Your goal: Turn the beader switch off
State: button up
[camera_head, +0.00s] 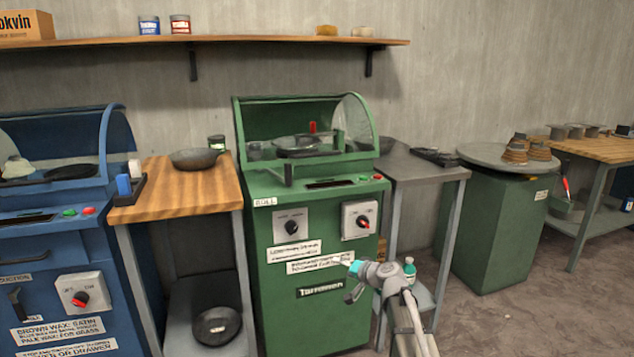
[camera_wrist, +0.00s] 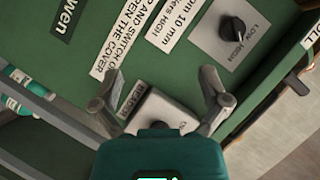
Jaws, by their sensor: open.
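The green machine (camera_head: 310,270) stands in the middle of the head view. A white plate with a red-marked rotary switch (camera_head: 362,222) is at its upper right front. My gripper (camera_wrist: 172,82) is open and empty, facing the panel. In the head view my gripper (camera_head: 357,281) is below the red switch, in front of the machine. I cannot tell whether a finger touches the panel.
A black LOW/HIGH knob (camera_wrist: 232,28) sits on another plate of the panel. A blue machine (camera_head: 60,260) stands left, beyond a wooden table (camera_head: 190,195). A grey side table (camera_head: 420,172) stands close on the right. Floor to the right is partly clear.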

jog(key=s+d+f+n+g+h, duration=0.1)
jog(key=s+f+n+g+h, duration=0.15)
jog(key=s+f, duration=0.45)
jog(key=s+d+f+n+g+h, duration=0.1)
jog(key=s+f+g+h, duration=0.2)
jog(key=s, duration=0.8)
jog(key=s+d+f+g+h, duration=0.2)
jog(key=s+d+g+h, duration=0.4)
jog(key=s, duration=0.7)
notch_tip(320, 180, up, 38)
jog(key=y+p, duration=0.2)
jog(key=p, duration=3.6)
jog(key=shift+w+d+t, duration=0.25)
jog(key=shift+d+t, duration=0.2)
jog(key=shift+f, duration=0.15)
